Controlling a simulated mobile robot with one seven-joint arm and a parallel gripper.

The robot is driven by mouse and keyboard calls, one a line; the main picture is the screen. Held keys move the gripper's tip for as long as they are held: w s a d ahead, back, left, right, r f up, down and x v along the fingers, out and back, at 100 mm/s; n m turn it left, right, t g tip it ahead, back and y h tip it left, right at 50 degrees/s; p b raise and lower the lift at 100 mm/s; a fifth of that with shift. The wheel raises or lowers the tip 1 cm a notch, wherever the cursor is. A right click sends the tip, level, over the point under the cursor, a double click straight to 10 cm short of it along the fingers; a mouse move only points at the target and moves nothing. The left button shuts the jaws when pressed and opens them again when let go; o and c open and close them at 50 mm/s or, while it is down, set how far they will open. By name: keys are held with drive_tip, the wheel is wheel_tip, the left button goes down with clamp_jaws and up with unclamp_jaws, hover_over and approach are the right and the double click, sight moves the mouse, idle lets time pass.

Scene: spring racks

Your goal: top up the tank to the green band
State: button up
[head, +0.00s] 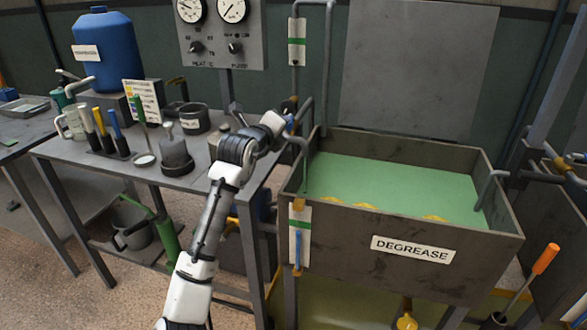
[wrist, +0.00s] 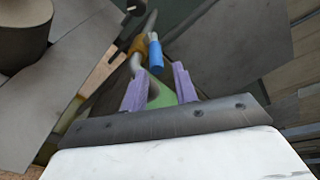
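The tank (head: 412,249) is a dark open box labelled DEGREASE, with pale green liquid (head: 395,185) below its rim. A white strip with a green band (head: 300,225) is on its front left corner, with a blue part low on it. A pipe with a blue handle (head: 289,123) rises by the tank's back left corner. My gripper (head: 283,122) is at this handle. In the wrist view, the two purple fingers (wrist: 159,80) are apart, with the blue handle (wrist: 155,54) just beyond their tips. I cannot tell whether they touch it.
A gauge panel (head: 222,35) and another green-banded strip (head: 297,42) are behind. An orange-handled tool (head: 546,258) stands at right.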

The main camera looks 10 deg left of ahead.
drive_tip(key=s+d+f+n+t+y+p, duration=0.25)
drive_tip(key=s+n+y, duration=0.3)
drive_tip(key=n, duration=1.55)
drive_tip(key=w+p, duration=0.1)
drive_tip(key=w, duration=0.3)
drive_tip(key=w+p, duration=0.1)
drive_tip(key=w, duration=0.3)
drive_tip(key=w+p, duration=0.1)
drive_tip(key=w, duration=0.3)
drive_tip(key=shift+w+a+r, duration=0.2)
drive_tip(key=shift+w+a, duration=0.15)
drive_tip(key=shift+w, duration=0.05)
drive_tip(key=shift+c, duration=0.4)
clamp_jaws()
